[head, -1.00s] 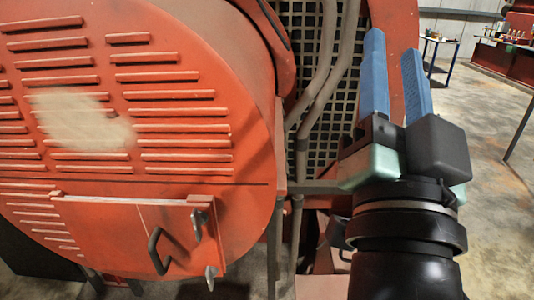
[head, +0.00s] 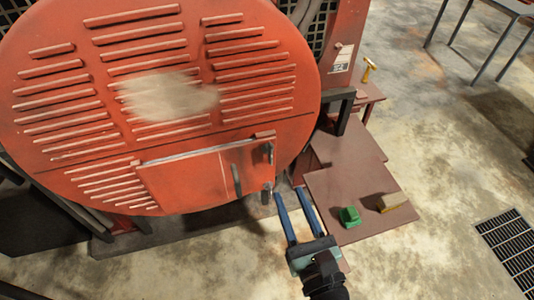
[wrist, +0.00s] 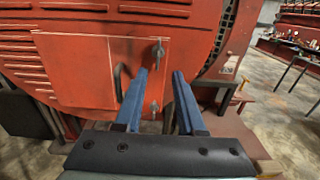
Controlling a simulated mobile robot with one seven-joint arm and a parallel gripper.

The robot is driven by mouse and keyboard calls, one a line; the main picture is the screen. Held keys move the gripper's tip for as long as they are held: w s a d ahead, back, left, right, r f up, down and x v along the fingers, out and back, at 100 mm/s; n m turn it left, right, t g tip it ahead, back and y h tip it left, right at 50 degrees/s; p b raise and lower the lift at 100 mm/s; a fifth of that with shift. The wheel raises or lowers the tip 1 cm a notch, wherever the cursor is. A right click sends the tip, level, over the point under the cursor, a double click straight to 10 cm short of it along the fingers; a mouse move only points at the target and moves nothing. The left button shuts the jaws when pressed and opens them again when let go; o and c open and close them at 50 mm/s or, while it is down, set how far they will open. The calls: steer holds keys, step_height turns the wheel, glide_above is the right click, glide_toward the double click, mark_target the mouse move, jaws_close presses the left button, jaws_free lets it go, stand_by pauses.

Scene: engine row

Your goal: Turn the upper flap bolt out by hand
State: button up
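The flap (head: 185,182) is a closed red rectangular panel low on the round louvred red engine front. A dark handle (head: 236,180) stands on it. The upper flap bolt (head: 269,153) sits at its upper right corner, the lower bolt (head: 267,191) below it. In the wrist view the upper bolt (wrist: 158,53) appears upright, just above the space between my fingertips, and the lower bolt (wrist: 154,106) shows between the fingers. My gripper (head: 288,191) is open and empty, its blue fingers pointing at the flap's right edge. It appears apart from both bolts.
A brown stepped platform (head: 335,185) lies right of the engine, with a green block (head: 349,216) and a tan block (head: 391,202) on it. A yellow-headed tool (head: 368,70) stands behind. A floor grate (head: 512,250) is at right. Concrete floor is open.

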mark_target(272, 156)
steer(key=p+x, duration=0.2)
steer(key=x, duration=0.8)
steer(key=shift+w+a, duration=0.25)
steer(key=shift+w, duration=0.05)
jaws_close()
